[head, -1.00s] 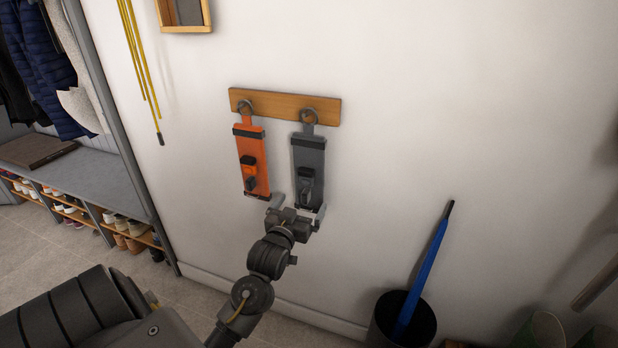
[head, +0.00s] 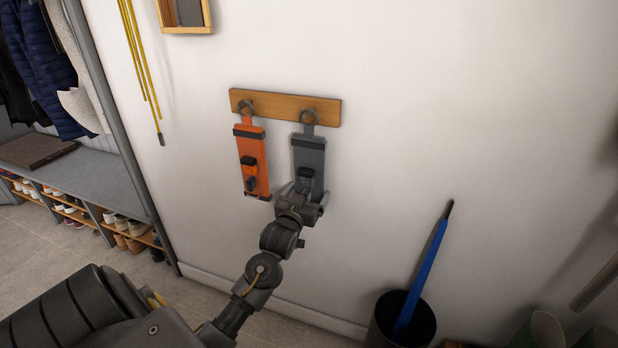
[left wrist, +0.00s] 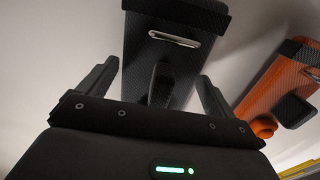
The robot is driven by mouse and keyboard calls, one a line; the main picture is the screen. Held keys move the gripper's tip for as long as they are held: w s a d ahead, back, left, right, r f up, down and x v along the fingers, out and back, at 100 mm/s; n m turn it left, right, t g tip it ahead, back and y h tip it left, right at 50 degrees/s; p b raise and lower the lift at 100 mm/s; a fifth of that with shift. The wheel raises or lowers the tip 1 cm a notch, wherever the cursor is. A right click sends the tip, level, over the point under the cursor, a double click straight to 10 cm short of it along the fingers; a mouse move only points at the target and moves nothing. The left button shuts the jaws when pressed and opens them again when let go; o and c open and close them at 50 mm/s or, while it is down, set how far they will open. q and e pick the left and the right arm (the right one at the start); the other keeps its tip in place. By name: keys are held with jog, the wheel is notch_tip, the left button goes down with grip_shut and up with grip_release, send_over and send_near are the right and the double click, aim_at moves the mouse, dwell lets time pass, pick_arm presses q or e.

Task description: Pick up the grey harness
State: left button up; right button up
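The grey harness (head: 309,158) hangs by a ring from the right hook of a wooden rail on the wall. Its lower end is partly hidden by my left gripper (head: 300,193). In the left wrist view the harness (left wrist: 171,52) shows dark, with a black buckle and its lower part between the two spread fingers (left wrist: 157,90). The fingers are apart, with gaps on both sides of the harness. My right gripper is in neither view.
An orange harness (head: 252,160) hangs close on the left, and its lower part also shows in the left wrist view (left wrist: 283,85). The wooden rail (head: 280,106) holds both. A yellow cord (head: 140,70) hangs further left. A dark bin (head: 385,325) with a blue-handled item stands below right.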

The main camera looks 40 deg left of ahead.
pick_arm(q)
jog(key=c, duration=0.8)
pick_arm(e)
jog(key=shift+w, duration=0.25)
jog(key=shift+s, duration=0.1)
